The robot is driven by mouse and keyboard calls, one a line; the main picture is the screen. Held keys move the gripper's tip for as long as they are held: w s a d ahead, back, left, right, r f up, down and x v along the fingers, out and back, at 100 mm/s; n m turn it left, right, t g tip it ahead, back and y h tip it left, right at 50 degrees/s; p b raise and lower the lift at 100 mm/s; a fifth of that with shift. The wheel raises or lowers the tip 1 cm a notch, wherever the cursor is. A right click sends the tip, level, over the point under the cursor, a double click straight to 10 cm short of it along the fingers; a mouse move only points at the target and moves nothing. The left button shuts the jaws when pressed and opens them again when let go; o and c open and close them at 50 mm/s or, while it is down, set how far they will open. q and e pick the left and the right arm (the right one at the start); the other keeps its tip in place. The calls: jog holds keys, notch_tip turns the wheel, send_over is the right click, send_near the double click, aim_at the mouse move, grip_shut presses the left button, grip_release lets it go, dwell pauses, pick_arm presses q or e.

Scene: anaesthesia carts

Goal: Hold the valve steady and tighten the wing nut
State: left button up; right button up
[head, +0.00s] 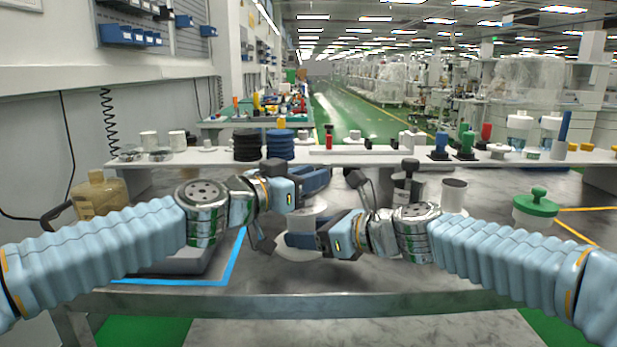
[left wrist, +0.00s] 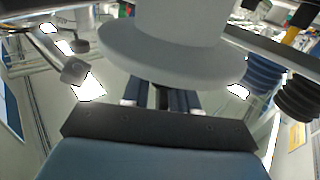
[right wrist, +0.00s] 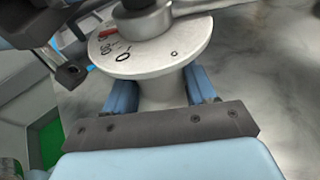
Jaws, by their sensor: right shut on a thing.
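The valve (head: 303,215) stands on the marble table between my grippers: a pale round disc on a narrower column. In the right wrist view its disc (right wrist: 165,47) carries dark marks and a small red mark, with a grey knob-like part (right wrist: 146,20) on top. My right gripper (head: 305,238) is shut on the column under the disc, a finger on each side. My left gripper (head: 312,182) is above the disc, its fingers apart. The left wrist view is upside down and shows the valve's disc (left wrist: 175,55) close to those fingers. The wing nut is not clearly visible there.
A white shelf (head: 350,157) behind the table carries black and blue disc stacks and coloured parts. The front middle of the table is clear.

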pick_arm(q)
grip_shut()
jog(key=shift+d+m+g+h, duration=0.1)
jog(key=shift+m+g+h, duration=0.3)
jog(key=shift+g, duration=0.1)
jog(key=m+g+h, duration=0.1)
jog(key=g, duration=0.1)
jog(key=m+g+h, duration=0.1)
jog(key=m+g, duration=0.1)
jog(key=m+g+h, duration=0.1)
jog(key=g, duration=0.1)
jog(key=shift+s+d+m, duration=0.15)
jog(key=shift+s+m, duration=0.15)
jog(key=shift+s+m+g+h, duration=0.15)
jog(key=shift+m+g, duration=0.65)
jog(key=shift+g, duration=0.5)
jog(key=shift+s+m+g+h, duration=0.1)
jog(key=shift+m+g+h, duration=0.1)
jog(key=shift+m+g, duration=0.85)
jog(key=shift+s+m+g+h, duration=0.15)
jog(key=shift+m+g, duration=0.4)
jog(key=shift+g, duration=1)
jog(key=shift+o, duration=0.8)
grip_release()
